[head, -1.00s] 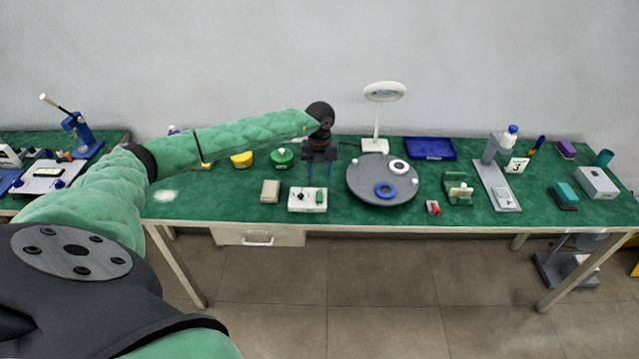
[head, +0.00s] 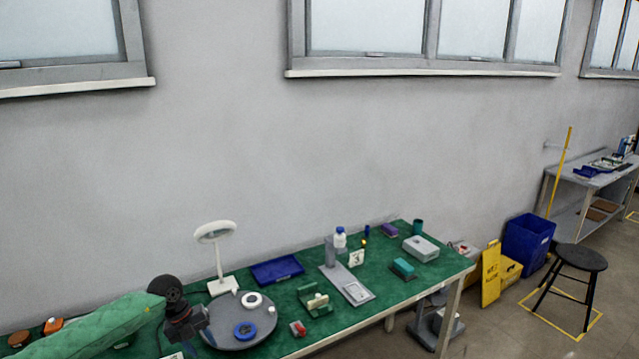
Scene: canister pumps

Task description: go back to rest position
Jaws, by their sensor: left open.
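My left gripper (head: 190,328) shows at the lower left in the head view, at the end of my green-sleeved arm. It is open and empty, above the table just left of the grey round turntable (head: 238,338). A white ring (head: 252,299) and a blue ring (head: 245,330) lie on the turntable. A white bottle with a blue cap (head: 340,238) stands at the grey stand (head: 347,284) on the green-topped table (head: 318,326). My right gripper is out of view.
A white magnifier lamp (head: 216,233), a blue tray (head: 277,270), a green holder (head: 315,301) and a grey box (head: 420,248) stand on the table. Right of it are a yellow sign (head: 490,273), a blue bin (head: 527,241) and a black stool (head: 580,260).

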